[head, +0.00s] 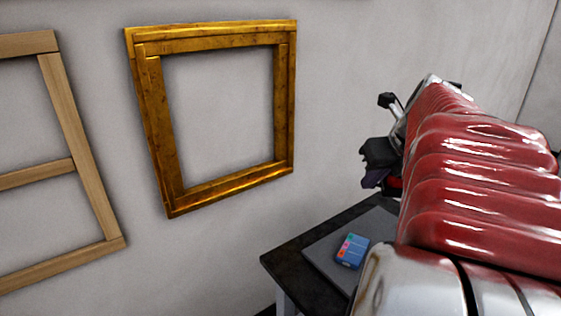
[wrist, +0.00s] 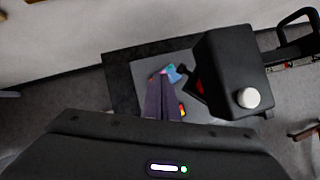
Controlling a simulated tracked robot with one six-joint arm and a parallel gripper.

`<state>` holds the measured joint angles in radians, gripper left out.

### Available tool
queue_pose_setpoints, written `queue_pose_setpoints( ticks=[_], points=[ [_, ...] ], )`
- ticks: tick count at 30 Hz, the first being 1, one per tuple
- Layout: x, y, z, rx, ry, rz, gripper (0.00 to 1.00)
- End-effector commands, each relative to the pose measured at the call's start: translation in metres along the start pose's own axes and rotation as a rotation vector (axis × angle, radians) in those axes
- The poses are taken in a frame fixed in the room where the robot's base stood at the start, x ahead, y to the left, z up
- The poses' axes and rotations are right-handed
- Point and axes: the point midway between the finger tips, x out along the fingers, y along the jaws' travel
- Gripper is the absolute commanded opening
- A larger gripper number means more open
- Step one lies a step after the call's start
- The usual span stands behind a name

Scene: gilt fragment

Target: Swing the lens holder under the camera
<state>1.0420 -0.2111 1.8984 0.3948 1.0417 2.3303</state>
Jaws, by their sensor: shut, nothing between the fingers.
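My gripper (head: 370,168), dark with a purplish part, is beyond the red arm, above the small table and near the wall. It is shut with nothing held. In the wrist view its dark purple finger (wrist: 160,97) points over the table. A black block with a white knob (wrist: 247,97) is close to the camera at right, a red part beside it; I cannot tell whether it belongs to my gripper. I cannot make out the lens holder or the camera for certain in either view.
A dark table (head: 285,262) carries a grey mat (head: 322,250) with a small blue device (head: 352,252) with coloured buttons. A gilt frame (head: 150,125) and a wooden frame (head: 85,140) are against the wall at left. A black loop handle (wrist: 297,14) is at the upper right.

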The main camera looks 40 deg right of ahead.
Motion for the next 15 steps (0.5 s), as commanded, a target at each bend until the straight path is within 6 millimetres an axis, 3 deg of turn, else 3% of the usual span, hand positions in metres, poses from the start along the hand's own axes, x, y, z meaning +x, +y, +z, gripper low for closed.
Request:
queue_pose_setpoints(
  ticks=[15],
  points=[
    [-0.082, 0.028, 0.006, -0.001, -0.002, -0.002, 0.00]
  ],
)
